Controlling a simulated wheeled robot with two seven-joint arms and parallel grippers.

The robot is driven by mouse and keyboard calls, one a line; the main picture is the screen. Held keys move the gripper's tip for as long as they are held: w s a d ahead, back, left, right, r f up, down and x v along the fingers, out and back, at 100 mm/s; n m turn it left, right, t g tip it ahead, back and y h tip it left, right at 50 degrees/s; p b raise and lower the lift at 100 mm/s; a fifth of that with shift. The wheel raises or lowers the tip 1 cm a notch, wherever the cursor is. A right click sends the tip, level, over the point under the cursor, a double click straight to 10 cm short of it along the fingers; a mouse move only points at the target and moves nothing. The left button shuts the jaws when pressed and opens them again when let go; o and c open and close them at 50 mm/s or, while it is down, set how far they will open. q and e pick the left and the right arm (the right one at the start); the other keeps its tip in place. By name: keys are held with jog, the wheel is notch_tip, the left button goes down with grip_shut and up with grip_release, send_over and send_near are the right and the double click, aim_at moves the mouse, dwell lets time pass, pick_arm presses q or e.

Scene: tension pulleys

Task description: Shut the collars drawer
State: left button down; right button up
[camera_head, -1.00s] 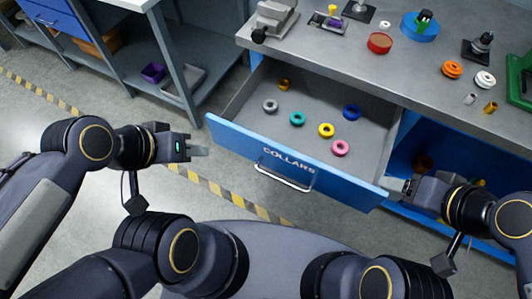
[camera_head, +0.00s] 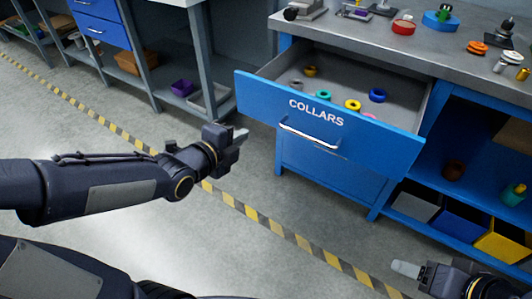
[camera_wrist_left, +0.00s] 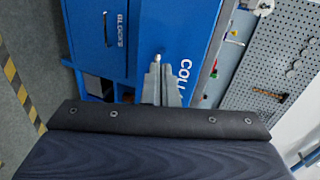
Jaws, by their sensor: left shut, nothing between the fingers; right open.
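The blue collars drawer (camera_head: 375,136) stands open from the grey-topped bench, with several coloured collars inside. Its silver bar handle (camera_head: 310,135) is on the front, under the white COLLARS lettering. My left gripper (camera_head: 242,134) is shut and empty, just below and left of the drawer front's left end in the head view. In the left wrist view its fingers (camera_wrist_left: 161,85) overlap the blue drawer front (camera_wrist_left: 172,22); I cannot tell whether they touch it. My right gripper (camera_head: 405,268) is open and empty, low at the right, apart from the drawer.
The bench top (camera_head: 390,42) carries several small parts. Below right, an open shelf holds grey, blue and yellow bins (camera_head: 505,240). Another bench with a purple bin (camera_head: 181,87) stands at the back left. Striped floor tape (camera_head: 262,222) crosses clear floor before the drawer.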

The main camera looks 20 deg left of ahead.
pick_arm(q)
jog(key=b, duration=0.1)
send_near(278, 113)
jog(key=shift+m, duration=0.3)
jog(key=x, duration=0.5)
jog(key=shift+w+f, duration=0.1)
jog(key=shift+f, duration=0.15)
jog(key=shift+w+d, duration=0.25)
jog(key=shift+w, duration=0.25)
